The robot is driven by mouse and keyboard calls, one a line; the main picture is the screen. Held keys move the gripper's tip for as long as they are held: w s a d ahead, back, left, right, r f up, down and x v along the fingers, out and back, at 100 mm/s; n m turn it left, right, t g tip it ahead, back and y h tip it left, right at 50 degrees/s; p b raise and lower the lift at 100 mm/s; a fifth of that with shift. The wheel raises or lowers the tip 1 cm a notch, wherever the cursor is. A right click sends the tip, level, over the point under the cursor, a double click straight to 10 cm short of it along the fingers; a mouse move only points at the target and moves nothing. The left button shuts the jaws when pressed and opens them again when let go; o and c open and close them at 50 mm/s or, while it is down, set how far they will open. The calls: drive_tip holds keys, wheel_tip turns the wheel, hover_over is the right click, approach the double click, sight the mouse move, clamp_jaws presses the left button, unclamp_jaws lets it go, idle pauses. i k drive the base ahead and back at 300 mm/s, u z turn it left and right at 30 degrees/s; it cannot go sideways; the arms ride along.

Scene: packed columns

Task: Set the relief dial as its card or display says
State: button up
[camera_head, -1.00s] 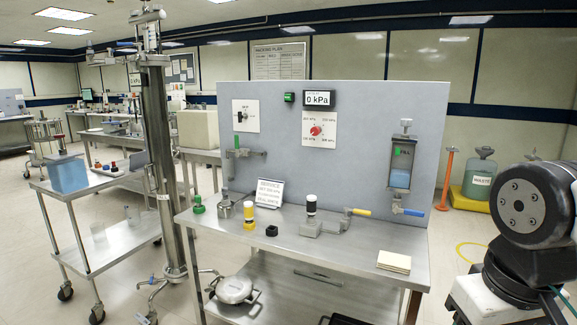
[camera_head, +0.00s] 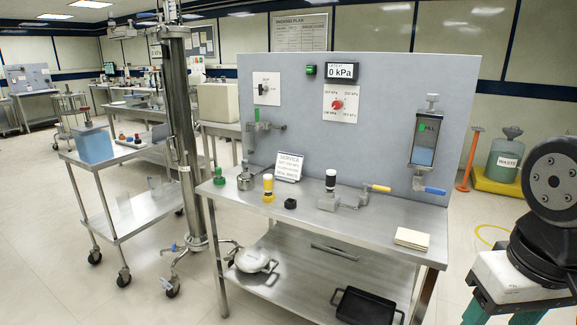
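The relief dial (camera_head: 338,104) is a red knob on a white plate (camera_head: 351,116) on the grey back panel, with small kPa labels around it. The labels and the knob's exact pointing are too small to read surely. Above it a black display (camera_head: 341,72) reads 0 kPa. A white service card (camera_head: 289,166) stands tilted on the bench below; its small print is blurred. My arm shows at the right edge, well apart from the dial. My gripper is not in view.
A tall steel column (camera_head: 185,140) and cart (camera_head: 118,165) stand left. Floor in front is open.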

sight(337, 105)
drive_tip(key=z, duration=0.15)
drive_tip(key=k, duration=0.45)
drive_tip(key=u, duration=1.35)
drive_tip(key=i, duration=1.15)
drive_tip(key=z, duration=0.6)
drive_tip(key=i, duration=0.35)
drive_tip(key=z, duration=0.45)
